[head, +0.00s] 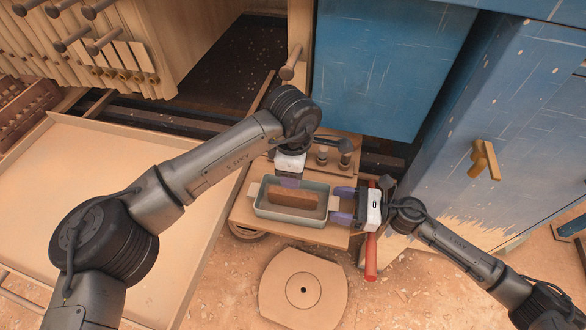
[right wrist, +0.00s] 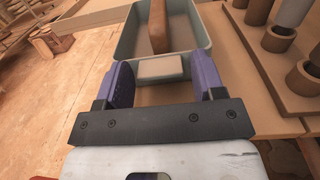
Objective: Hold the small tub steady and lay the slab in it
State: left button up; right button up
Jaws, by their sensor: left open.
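The small tub (head: 262,207) is a grey-green rectangular box with a pale tab at each end. It stands on a wooden board, and it also shows in the right wrist view (right wrist: 122,48). The slab (head: 293,196) is a reddish-brown bar lying inside the tub, lengthwise; it also shows in the right wrist view (right wrist: 158,28). My left gripper (head: 290,183) is open at the tub's far side, beside the slab; its fingertips are partly hidden. My right gripper (head: 344,206) is open, its purple fingers on either side of the tub's right tab (right wrist: 160,68), with gaps showing.
The wooden board (head: 245,218) carries several upright cylinders (head: 322,155) behind the tub. A round flat disc (head: 303,288) lies in front. A large shallow tray (head: 130,190) is at left, blue cabinets (head: 500,130) at right.

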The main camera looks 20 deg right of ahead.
jog(key=shift+o, duration=1.1)
jog(key=shift+d, duration=0.1)
jog(key=v, duration=1.2)
